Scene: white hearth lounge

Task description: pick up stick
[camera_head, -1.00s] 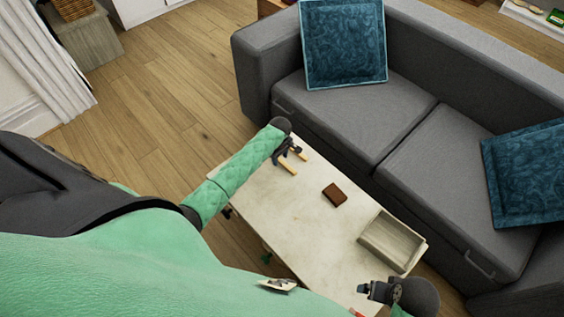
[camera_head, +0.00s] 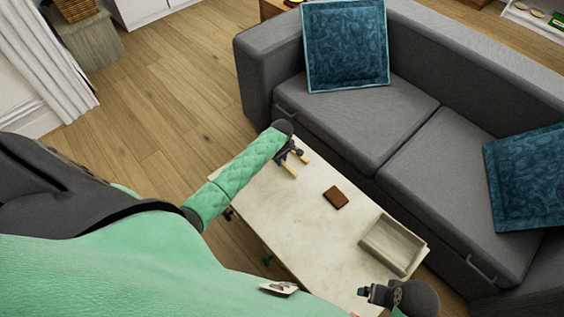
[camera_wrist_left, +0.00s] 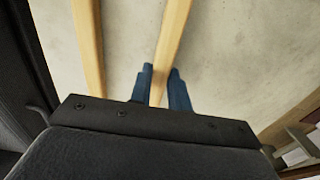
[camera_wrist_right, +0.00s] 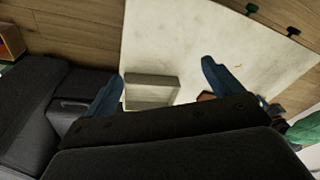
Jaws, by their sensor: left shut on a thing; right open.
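Two light wooden sticks show in the left wrist view. One stick (camera_wrist_left: 176,30) runs between the blue fingers of my left gripper (camera_wrist_left: 160,78), which is shut on it. The other stick (camera_wrist_left: 90,45) lies to its left, apart from the fingers. In the head view my left gripper (camera_head: 285,157) is over the far left end of the pale table, with short stick ends (camera_head: 291,171) showing beside it; the rest is hidden by the gripper and arm. My right gripper (camera_head: 364,292) is open and empty near the table's lower right end.
The pale table (camera_head: 290,225) also bears a small brown block (camera_head: 336,197) and a shallow grey tray (camera_head: 372,251) at its right. A grey sofa (camera_head: 350,125) with blue cushions stands along the far side. The table's middle is mostly clear.

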